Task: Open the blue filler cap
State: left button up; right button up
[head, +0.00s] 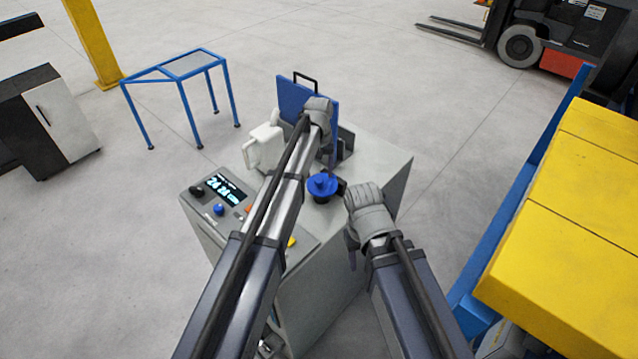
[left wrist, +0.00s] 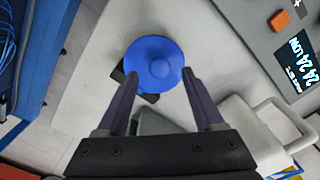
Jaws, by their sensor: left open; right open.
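The blue filler cap (head: 322,184) is a round knob on a dark neck, on top of the light grey machine. In the left wrist view the cap (left wrist: 153,62) lies between and slightly beyond the fingertips of my left gripper (left wrist: 159,76). Its fingers are apart, and I cannot tell whether either touches the cap. In the head view my left gripper (head: 318,110) reaches past the cap, its fingers largely hidden. My right gripper (head: 350,225) is open and empty, close to the right of the cap near the machine's edge.
A control panel (head: 225,193) with a display and buttons is at the machine's left. A white jug (head: 262,150) and an upright blue panel (head: 293,100) stand behind. A yellow-topped blue structure (head: 565,230) stands on the right. Open floor surrounds the machine's far side.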

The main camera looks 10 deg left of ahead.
aim_at(322, 181)
pick_arm(q)
jog(key=shift+f+b, duration=0.9)
jog(key=shift+f, duration=0.55)
pick_arm(e)
notch_tip(322, 181, down, 3)
jog(key=shift+r, duration=0.1)
pick_arm(q)
grip_shut()
